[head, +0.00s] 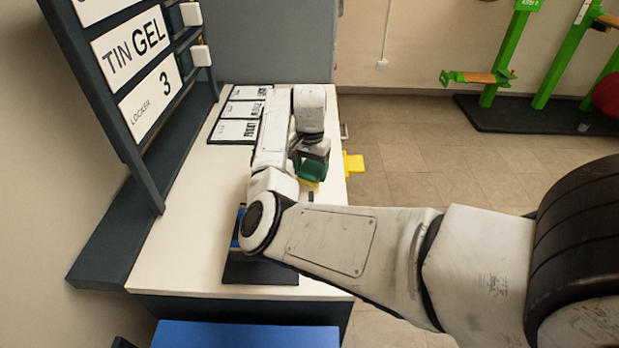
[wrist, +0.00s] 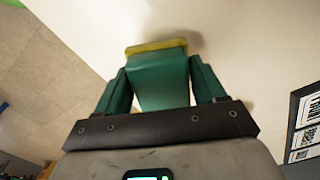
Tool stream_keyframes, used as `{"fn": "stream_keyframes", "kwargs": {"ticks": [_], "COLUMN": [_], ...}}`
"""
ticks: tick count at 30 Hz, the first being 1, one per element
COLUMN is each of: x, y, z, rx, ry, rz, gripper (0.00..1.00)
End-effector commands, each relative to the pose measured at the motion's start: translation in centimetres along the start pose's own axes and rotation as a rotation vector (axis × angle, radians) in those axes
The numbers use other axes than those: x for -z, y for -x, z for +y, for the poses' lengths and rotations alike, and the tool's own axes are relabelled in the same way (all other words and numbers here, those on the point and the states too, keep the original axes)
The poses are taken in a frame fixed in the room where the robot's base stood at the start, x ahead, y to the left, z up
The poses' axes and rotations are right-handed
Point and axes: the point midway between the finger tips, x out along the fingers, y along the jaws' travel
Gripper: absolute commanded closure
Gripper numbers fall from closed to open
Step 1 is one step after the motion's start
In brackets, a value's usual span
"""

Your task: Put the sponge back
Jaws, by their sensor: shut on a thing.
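The sponge is a green block with a yellow layer at its far end. In the wrist view the sponge (wrist: 161,80) sits between the two green fingers of my gripper (wrist: 162,78). The gripper is shut on it, with a finger against each side. In the head view my gripper (head: 312,160) is over the right part of the white counter, and the sponge (head: 309,182) shows there only partly, as green and yellow. A shadow lies beside the sponge on the white surface. I cannot tell whether the sponge touches the counter.
The white counter (head: 185,215) has framed cards (head: 240,115) at the back. A dark tray (head: 258,272) lies near the front, partly hidden by my arm. A dark sign rack (head: 140,170) stands at left. A yellow piece (head: 354,164) sticks out at the counter's right edge.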

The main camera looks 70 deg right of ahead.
Motion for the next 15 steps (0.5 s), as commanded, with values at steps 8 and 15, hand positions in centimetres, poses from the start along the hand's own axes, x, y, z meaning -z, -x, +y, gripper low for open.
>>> {"fn": "stream_keyframes", "kwargs": {"ticks": [8,15], "x": [0.1,0.1], "y": [-3.2,-3.5], "z": [-0.3,-0.3], "rx": [0.0,0.001], "ry": [0.001,0.0], "rz": [-0.002,0.0], "gripper": [0.59,0.59]}}
